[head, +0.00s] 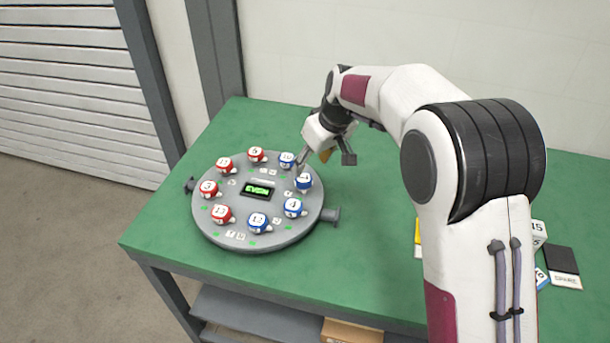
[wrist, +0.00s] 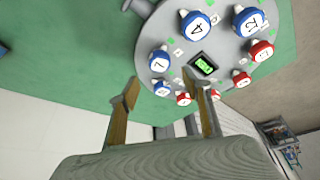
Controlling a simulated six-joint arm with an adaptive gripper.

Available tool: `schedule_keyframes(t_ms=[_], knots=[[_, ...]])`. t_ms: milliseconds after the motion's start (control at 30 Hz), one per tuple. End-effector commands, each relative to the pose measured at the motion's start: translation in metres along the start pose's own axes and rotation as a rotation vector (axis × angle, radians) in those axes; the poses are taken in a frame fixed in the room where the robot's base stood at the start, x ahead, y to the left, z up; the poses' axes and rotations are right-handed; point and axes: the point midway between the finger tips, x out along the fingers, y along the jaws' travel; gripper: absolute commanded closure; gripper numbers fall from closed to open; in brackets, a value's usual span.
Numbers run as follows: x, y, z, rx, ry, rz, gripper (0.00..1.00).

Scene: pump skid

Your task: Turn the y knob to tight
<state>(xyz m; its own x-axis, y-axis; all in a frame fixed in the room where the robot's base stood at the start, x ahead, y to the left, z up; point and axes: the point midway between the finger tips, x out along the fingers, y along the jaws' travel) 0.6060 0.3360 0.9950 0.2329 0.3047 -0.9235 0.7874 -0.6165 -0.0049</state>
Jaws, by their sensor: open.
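A round grey pump plate (head: 225,235) lies on the green table, with red and blue numbered knobs around its rim. Small white tags sit beside the knobs, but I cannot read which one is marked y. The blue knobs include one marked 4 (head: 304,181), one marked 10 (head: 287,160) and one marked 12 (head: 258,222). A lit green display (head: 259,191) in the plate's middle seems to read EVEN. My gripper (head: 325,161) is open and empty, above the plate's back right edge. In the wrist view its fingers (wrist: 168,90) are apart, with the plate beyond them.
Grey stubs (head: 331,215) stick out from the plate's sides. A black and white card (head: 563,268) and white blocks lie at the far right, partly behind my arm. A wall stands behind the table.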

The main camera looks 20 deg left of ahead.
Motion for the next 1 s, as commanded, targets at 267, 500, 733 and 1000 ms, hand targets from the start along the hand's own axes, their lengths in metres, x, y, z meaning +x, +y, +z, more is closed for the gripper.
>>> schedule_keyframes(t_ms=[267, 500, 733, 1000], knots=[[0.000, 0.000, 0.000, -0.014, -0.001, 0.000, 0.51], [0.002, 0.000, 0.000, -0.013, -0.001, 0.000, 0.51], [0.017, 0.000, 0.001, -0.013, -0.003, -0.001, 0.51], [0.047, 0.000, 0.001, -0.012, -0.003, 0.000, 0.51]])
